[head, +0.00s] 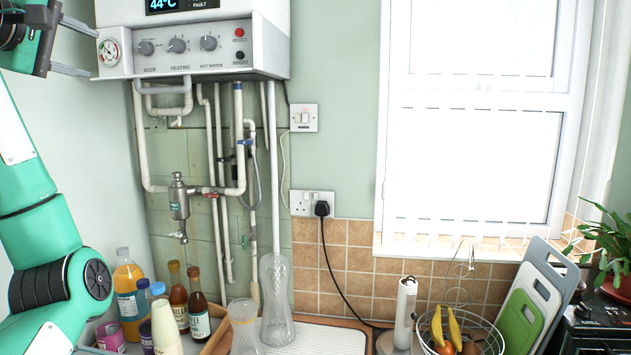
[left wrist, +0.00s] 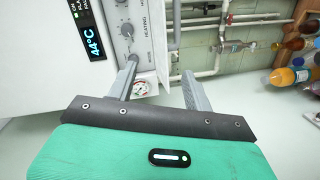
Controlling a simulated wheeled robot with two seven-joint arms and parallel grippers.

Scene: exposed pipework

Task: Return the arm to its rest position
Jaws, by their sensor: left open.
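My left gripper (head: 92,52) is at the top left of the head view, beside the left side of the white boiler (head: 270,40). Its two fingers are apart, with nothing between them. In the left wrist view the open fingers (left wrist: 160,68) point toward the boiler's lower edge and the pipes. The round pressure gauge (head: 109,53) sits close to the fingertips in the head view; I cannot tell whether they touch. My green left arm (head: 35,215) runs down the left edge. My right arm does not show.
White pipes (head: 240,140) with a metal filter (head: 179,200) hang below the boiler. Bottles (head: 128,285) and glass vases (head: 277,300) crowd the counter below. A fruit basket (head: 460,340), cutting boards (head: 530,310) and a plant (head: 610,250) stand right. A window (head: 470,170) is above them.

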